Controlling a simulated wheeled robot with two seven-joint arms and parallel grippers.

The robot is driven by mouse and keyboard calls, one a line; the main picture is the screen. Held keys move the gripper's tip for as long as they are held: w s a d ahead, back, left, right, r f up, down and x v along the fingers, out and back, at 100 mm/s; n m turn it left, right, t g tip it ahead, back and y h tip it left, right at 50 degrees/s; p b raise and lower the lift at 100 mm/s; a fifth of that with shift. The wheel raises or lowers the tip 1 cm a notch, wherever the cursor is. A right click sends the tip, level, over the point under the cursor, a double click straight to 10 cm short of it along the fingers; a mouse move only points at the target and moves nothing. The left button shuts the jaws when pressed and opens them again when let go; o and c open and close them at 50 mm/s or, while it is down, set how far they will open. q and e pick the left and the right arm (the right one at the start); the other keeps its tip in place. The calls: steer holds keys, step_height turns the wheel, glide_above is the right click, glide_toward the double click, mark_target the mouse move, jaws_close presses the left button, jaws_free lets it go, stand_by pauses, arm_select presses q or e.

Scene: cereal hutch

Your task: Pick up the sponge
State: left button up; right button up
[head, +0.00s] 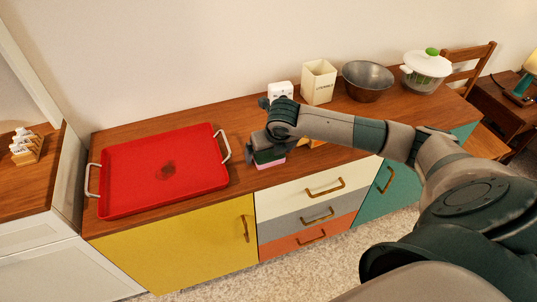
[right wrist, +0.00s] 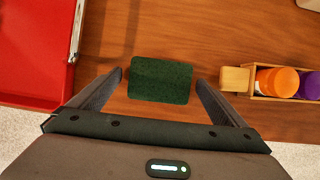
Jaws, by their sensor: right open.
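The sponge (right wrist: 160,80) lies on the wooden cabinet top, its dark green face up in the right wrist view. In the head view a pink lower edge of the sponge (head: 271,163) shows below my gripper; the rest is mostly hidden by it. My right gripper (head: 262,150) is over the sponge near the cabinet's front edge. In the right wrist view the open fingers of my right gripper (right wrist: 159,77) stand on either side of the sponge, with a gap on each side. My left gripper is not in view.
A red tray (head: 122,184) lies left of the sponge. A wooden rack (right wrist: 235,79) with orange and purple-topped jars is close on the right. A white canister (head: 280,90), cream box (head: 319,82), metal bowl (head: 367,83) and white pot (head: 427,68) stand behind.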

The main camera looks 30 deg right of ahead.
stand_by(0.4)
steer(key=c, duration=1.1)
steer(key=shift+r, duration=0.1)
